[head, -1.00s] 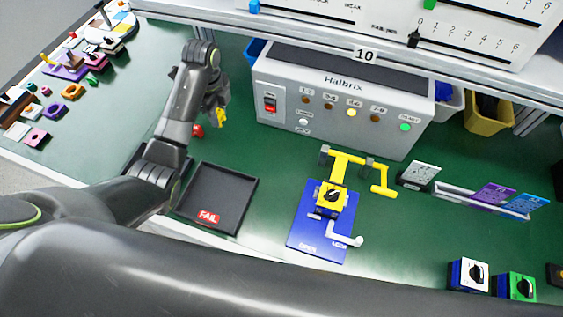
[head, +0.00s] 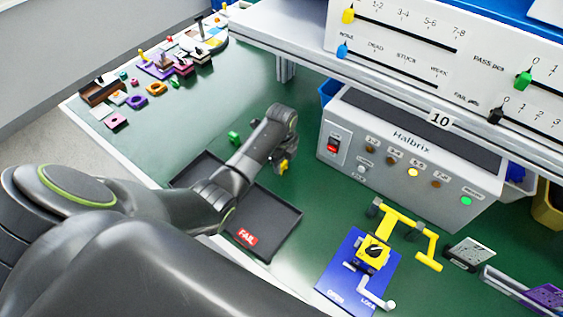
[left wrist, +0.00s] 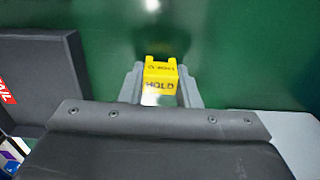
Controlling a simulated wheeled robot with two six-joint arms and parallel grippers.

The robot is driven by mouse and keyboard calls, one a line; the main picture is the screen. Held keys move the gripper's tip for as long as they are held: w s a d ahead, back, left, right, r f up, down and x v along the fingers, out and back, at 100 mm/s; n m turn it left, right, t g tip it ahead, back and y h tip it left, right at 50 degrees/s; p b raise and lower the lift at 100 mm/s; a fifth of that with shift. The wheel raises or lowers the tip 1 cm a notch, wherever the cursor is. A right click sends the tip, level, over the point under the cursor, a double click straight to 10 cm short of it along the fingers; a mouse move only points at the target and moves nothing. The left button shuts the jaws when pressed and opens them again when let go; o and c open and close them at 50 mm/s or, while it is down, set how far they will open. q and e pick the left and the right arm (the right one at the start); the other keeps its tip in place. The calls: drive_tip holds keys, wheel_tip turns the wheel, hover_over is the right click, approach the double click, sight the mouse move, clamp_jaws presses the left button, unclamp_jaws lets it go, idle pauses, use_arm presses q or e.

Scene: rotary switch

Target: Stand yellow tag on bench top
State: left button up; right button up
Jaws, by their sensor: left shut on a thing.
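The yellow tag (head: 284,167), marked HOLD in the left wrist view (left wrist: 160,76), is between the two grey fingers of my left gripper (left wrist: 160,92). The gripper is shut on it. In the head view my left gripper (head: 282,160) is over the green bench top (head: 310,190), between the FAIL tray and the grey Halbrix box. I cannot tell whether the tag touches the bench. My right gripper is not in view.
The black FAIL tray (head: 285,215) lies close beside my left gripper. The Halbrix box (head: 410,160) stands behind. A blue plate with a yellow switch (head: 345,270) is to the right. A small green object (head: 235,138) stands left of my arm. Bare bench lies between.

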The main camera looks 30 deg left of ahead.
use_arm(q)
drive_tip(key=o, duration=1)
drive_tip(key=shift+f, duration=0.1)
wheel_tip(320, 180, up, 12)
drive_tip(key=shift+r+b, duration=0.2)
drive_tip(key=shift+b, duration=0.1)
drive_tip(key=shift+s+f, duration=0.1)
drive_tip(key=shift+f, duration=0.05)
